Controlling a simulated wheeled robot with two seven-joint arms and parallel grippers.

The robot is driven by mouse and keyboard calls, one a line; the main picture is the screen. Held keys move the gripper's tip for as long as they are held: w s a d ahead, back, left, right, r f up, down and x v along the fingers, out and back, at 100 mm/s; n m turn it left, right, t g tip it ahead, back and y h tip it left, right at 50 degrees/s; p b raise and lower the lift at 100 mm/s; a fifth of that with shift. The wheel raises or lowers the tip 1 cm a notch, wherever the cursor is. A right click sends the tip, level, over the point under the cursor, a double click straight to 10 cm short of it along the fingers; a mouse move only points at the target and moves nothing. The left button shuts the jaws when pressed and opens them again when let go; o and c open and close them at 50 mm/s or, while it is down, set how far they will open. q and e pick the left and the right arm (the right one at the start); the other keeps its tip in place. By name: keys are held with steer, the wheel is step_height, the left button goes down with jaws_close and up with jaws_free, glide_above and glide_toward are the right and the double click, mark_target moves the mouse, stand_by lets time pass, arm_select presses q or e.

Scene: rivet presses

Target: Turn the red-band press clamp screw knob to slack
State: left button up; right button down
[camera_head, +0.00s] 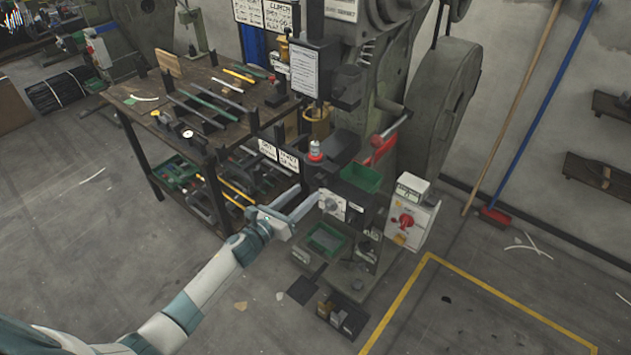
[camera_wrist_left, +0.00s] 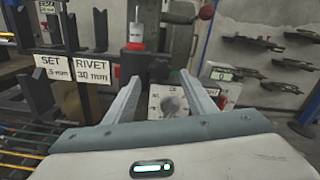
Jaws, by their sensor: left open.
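The clamp screw knob (camera_head: 328,203) is a grey round knob on a pale plate at the front of the press (camera_head: 366,110). In the left wrist view the knob (camera_wrist_left: 170,105) shows between the two fingers, beyond the gripper body. A small post with a red band (camera_head: 315,150) stands above the knob; it also shows in the wrist view (camera_wrist_left: 136,38). My left gripper (camera_head: 306,203) is open, with its fingers pointing toward the knob from the left. I cannot tell whether the fingers touch it. My right gripper is not in view.
A white control box with a red switch (camera_head: 405,222) stands right of the knob. A green bin (camera_head: 361,177) and a lower green tray (camera_head: 327,239) are close by. A workbench (camera_head: 205,115) with tools stands behind left. Signs reading SET and RIVET (camera_wrist_left: 92,71) hang left.

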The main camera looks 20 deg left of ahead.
mark_target(318, 182)
arm_select(q)
steer(key=shift+p+x, duration=0.45)
steer(key=shift+x, duration=2.75)
steer(key=shift+c, duration=0.5)
steer(key=c, duration=0.9)
